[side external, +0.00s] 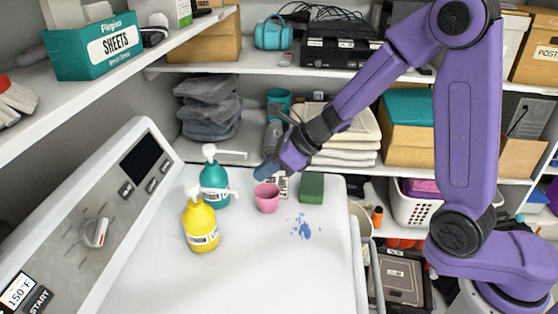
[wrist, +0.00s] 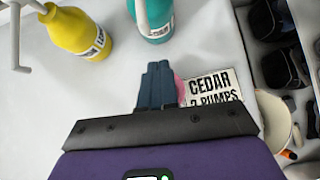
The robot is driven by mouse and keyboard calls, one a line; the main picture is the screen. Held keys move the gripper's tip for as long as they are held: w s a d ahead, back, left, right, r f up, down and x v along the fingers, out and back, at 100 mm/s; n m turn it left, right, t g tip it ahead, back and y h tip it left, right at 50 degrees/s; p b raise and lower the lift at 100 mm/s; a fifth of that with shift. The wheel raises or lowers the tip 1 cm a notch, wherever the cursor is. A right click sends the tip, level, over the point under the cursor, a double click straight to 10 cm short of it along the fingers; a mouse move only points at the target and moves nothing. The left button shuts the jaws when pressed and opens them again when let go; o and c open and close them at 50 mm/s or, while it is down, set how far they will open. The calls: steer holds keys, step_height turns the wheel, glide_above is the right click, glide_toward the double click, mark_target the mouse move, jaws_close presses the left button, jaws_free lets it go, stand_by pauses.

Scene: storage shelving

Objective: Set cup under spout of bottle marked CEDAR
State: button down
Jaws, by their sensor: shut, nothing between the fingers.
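A pink cup (side external: 267,197) stands upright on the white surface, right of a teal pump bottle (side external: 214,186). A yellow pump bottle (side external: 201,228) stands nearer the camera. Both have white pump heads and labels too small to read surely. My gripper (side external: 267,172) is shut and empty, just above and behind the cup. In the wrist view my shut fingers (wrist: 159,70) hide most of the cup (wrist: 179,90); the teal bottle (wrist: 152,18) and yellow bottle (wrist: 80,30) show beyond. A card (wrist: 213,88) beside the cup reads "CEDAR 2 PUMPS".
A green block (side external: 312,187) lies right of the cup, and a blue smear (side external: 301,227) marks the surface. A sloped control panel (side external: 92,222) bounds the left. Shelves stand behind; a white basket (side external: 412,208) is at right. The front of the surface is clear.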

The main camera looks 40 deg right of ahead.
steer(key=v, duration=0.4)
glide_toward(257, 194)
steer(key=shift+x, duration=2.95)
steer(key=shift+s+a, duration=0.1)
steer(key=shift+a, duration=0.05)
steer(key=shift+w+a, duration=1.6)
steer(key=shift+w, duration=0.15)
steer(key=shift+r, duration=0.1)
